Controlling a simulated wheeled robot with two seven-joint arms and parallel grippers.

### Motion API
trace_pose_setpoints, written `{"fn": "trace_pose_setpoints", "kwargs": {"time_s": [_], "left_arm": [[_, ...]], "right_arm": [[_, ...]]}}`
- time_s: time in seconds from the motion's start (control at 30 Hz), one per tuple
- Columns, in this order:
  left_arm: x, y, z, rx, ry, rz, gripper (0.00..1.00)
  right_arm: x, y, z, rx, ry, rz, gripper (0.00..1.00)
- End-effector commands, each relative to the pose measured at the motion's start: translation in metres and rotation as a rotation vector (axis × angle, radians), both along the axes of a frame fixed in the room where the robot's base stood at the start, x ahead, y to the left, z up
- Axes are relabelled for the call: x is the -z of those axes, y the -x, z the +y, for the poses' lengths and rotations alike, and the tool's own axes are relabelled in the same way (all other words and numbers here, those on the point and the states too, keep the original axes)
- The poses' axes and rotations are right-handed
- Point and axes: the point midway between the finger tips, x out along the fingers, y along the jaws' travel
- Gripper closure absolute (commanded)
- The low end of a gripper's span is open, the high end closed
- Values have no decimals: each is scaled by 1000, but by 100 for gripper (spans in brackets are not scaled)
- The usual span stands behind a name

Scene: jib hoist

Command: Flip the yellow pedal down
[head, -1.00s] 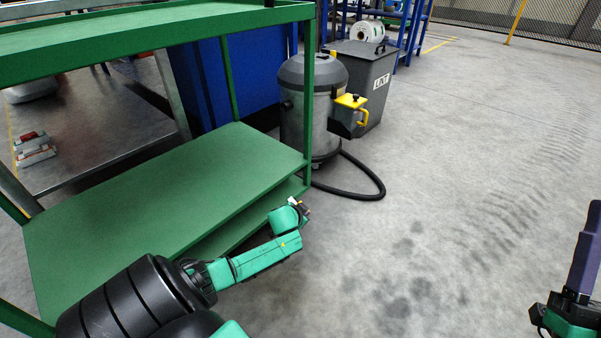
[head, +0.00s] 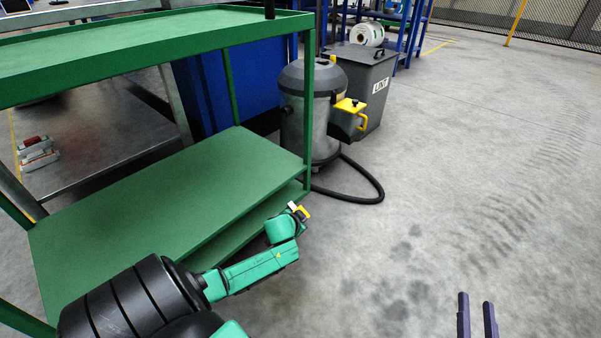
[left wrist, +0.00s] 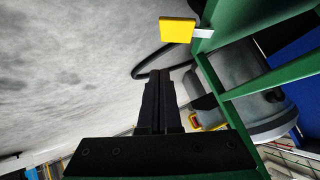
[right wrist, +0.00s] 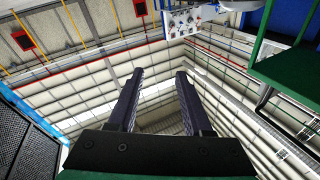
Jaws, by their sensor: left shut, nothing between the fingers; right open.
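The yellow pedal (left wrist: 178,30) is a flat yellow plate on a short pale bracket at the edge of the green cart (left wrist: 265,85). In the head view a bit of the yellow pedal (head: 303,212) shows just past the end of my left arm. I cannot tell its tilt. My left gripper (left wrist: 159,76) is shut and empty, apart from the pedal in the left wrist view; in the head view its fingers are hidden. My right gripper (head: 476,295) is open and empty over the floor at the lower right; both fingers also show in the right wrist view (right wrist: 160,75).
The green cart's lower shelf (head: 150,210) lies beside my left arm. Behind it stand a grey vacuum (head: 308,115) with a yellow handle (head: 352,107), a black hose (head: 370,180) on the floor, and a dark bin (head: 375,80). The floor to the right is clear.

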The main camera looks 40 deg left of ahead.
Motion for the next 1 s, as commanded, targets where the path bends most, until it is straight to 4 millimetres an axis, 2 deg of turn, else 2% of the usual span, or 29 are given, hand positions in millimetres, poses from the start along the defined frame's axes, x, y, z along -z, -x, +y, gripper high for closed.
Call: {"fn": "trace_pose_setpoints", "kwargs": {"time_s": [0.3,0.6,0.8,1.0], "left_arm": [[-8,8,-5,0,1,1,100],[-15,16,-9,-1,2,1,100],[-17,19,-10,-1,1,0,100],[-17,19,-10,-1,1,0,100]], "right_arm": [[70,36,5,-34,34,222,50],[128,82,8,-67,62,419,50],[150,103,9,-81,73,498,50],[154,107,9,-84,73,511,50]]}}
